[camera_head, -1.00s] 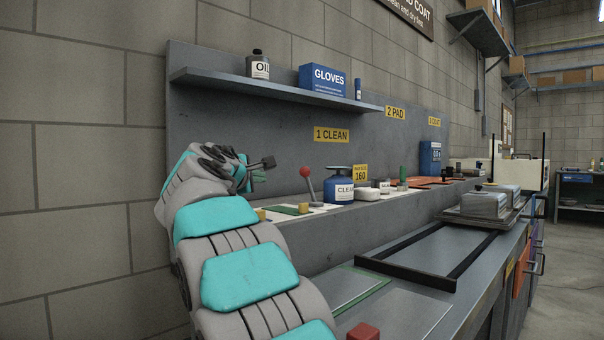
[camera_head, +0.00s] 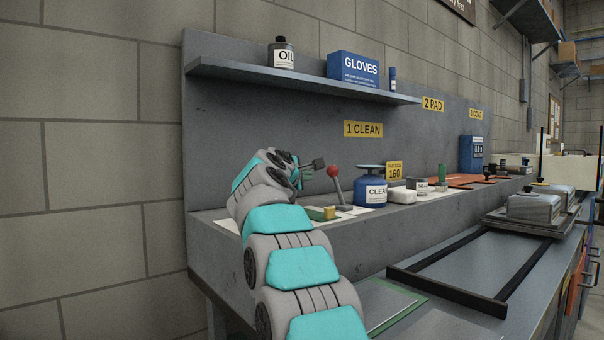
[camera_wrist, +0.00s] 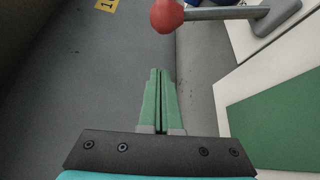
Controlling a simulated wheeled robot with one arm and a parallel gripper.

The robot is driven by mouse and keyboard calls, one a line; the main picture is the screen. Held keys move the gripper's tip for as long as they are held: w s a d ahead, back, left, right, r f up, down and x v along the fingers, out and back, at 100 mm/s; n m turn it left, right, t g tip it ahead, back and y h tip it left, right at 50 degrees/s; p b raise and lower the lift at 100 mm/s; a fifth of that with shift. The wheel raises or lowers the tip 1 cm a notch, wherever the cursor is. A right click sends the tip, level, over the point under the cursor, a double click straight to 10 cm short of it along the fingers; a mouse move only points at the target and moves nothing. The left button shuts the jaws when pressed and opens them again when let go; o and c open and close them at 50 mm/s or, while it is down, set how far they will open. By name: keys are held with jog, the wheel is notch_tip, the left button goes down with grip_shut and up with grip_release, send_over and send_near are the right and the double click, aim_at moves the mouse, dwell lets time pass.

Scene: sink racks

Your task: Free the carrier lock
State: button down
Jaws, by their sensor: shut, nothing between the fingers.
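A lever with a red ball knob (camera_head: 333,171) and a grey arm stands tilted on the ledge by the "1 CLEAN" sign. No label marks it as the carrier lock. The red knob also shows at the top of the wrist view (camera_wrist: 167,14), with its grey arm running right to a grey base (camera_wrist: 277,12). My gripper (camera_head: 306,176) is just left of the knob, apart from it. In the wrist view my green fingers (camera_wrist: 160,72) are together and empty, pointing toward the knob. A carrier-like tray with grey blocks (camera_head: 534,206) sits on the bench at right.
A blue CLEAN container (camera_head: 371,191) stands right of the lever. A green pad (camera_wrist: 285,125) lies right of my fingers in the wrist view. Black rails (camera_head: 440,290) cross the lower bench. A shelf (camera_head: 300,80) with an oil bottle and gloves box hangs above.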

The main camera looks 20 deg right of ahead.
aim_at(338, 184)
jog(key=shift+x, duration=1.05)
jog(key=shift+s+d+r, duration=0.25)
jog(key=shift+s+d, duration=0.25)
jog(key=shift+s, duration=0.3)
jog(key=shift+s+d+r, duration=0.25)
jog(key=shift+s+d, duration=0.25)
jog(key=shift+s, duration=0.3)
jog(key=shift+d+b, duration=0.1)
jog(key=shift+b, duration=0.2)
jog(key=shift+s+d+r+m+b, duration=0.15)
jog(key=shift+s+m+b, duration=0.15)
jog(key=shift+b, duration=0.25)
